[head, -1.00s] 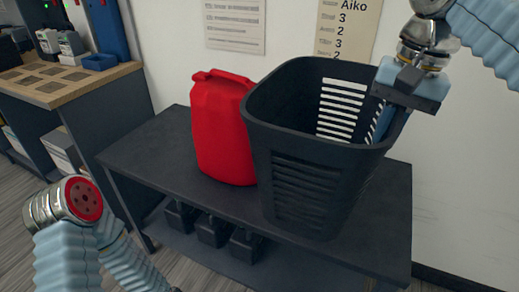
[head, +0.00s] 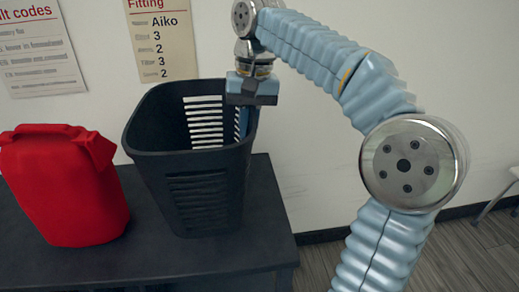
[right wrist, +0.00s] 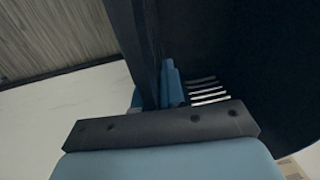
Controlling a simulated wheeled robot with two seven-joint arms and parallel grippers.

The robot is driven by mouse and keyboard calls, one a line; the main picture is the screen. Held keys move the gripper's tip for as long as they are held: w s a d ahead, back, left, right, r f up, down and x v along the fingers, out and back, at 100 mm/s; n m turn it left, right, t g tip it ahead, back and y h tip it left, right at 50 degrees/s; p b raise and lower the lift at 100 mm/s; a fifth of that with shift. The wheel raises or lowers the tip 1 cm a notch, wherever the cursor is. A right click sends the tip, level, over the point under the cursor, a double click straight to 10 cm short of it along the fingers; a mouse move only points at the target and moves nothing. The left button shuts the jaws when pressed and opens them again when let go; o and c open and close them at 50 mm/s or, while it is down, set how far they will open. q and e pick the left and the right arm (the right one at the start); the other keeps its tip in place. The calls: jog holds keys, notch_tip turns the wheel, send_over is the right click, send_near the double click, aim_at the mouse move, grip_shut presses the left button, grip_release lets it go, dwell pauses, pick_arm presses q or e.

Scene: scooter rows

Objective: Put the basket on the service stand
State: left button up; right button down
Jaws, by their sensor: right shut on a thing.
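The black basket (head: 180,165) is upright over the right part of a dark stand (head: 160,262) against the wall. Its slotted sides show in the head view. Its base looks at or very near the top; I cannot tell whether it bears its weight there. My right gripper (head: 243,122) is shut on the basket's right rim from above, with one blue finger inside the wall. In the right wrist view the fingers (right wrist: 165,90) straddle the dark basket wall (right wrist: 235,60). My left gripper is out of view.
A red jerrycan (head: 65,190) stands on the same top, left of the basket with a small gap. Posters (head: 160,40) hang on the wall behind. Open floor (head: 460,250) lies to the right of the stand.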

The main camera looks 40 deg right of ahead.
jog(key=w+d+f+b, duration=0.1)
jog(key=w+d+f, duration=0.1)
jog(key=d+f, duration=0.3)
jog(key=shift+f, duration=2.05)
jog(key=shift+f, duration=0.2)
jog(key=c, duration=1.2)
grip_release()
jog(key=shift+s, duration=0.1)
jog(key=shift+c, duration=0.2)
notch_tip(320, 180, up, 12)
jog(key=d+p, duration=0.1)
jog(key=p, duration=0.1)
jog(key=shift+s+r+p, duration=0.15)
jog(key=shift+s+p, duration=0.2)
jog(key=shift+d, duration=0.1)
